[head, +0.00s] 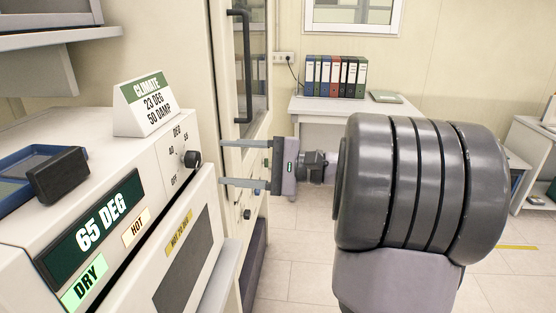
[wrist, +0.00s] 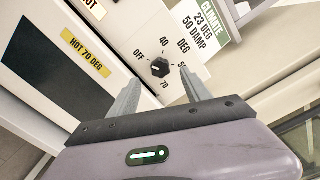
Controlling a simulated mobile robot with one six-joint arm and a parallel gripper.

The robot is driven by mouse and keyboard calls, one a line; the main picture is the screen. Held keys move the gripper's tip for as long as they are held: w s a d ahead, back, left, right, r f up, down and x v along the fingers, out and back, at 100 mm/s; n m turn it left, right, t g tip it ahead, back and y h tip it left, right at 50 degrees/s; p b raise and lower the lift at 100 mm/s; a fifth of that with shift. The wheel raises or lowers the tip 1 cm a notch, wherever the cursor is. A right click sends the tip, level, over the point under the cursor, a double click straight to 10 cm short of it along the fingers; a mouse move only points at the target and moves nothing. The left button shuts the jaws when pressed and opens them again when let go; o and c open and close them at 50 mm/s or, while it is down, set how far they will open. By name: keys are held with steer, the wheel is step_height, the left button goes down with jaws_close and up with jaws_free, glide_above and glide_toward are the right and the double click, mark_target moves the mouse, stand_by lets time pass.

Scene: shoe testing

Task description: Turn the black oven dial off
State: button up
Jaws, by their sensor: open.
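The black oven dial (head: 192,158) is on the oven's pale control panel at its right end, with a scale marked OFF, 40, 55 and 70 around it. In the wrist view the dial (wrist: 159,67) shows between and just beyond my fingertips; I cannot tell surely which mark it points to. My gripper (head: 222,163) is open and empty, to the right of the dial, fingers pointing at the panel. The fingers look clear of the dial. The oven's display (head: 92,230) reads 65 DEG.
A CLIMATE sign (head: 146,104) stands on the oven top, beside a blue tray (head: 25,160) and a black block (head: 58,175). The oven door (head: 180,262), labelled HOT 70 DEG, is below the panel. A tall cabinet with a black handle (head: 240,65) stands behind.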

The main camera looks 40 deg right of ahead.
steer(key=p+v, duration=0.1)
steer(key=v, duration=0.9)
steer(key=shift+s+d, duration=0.1)
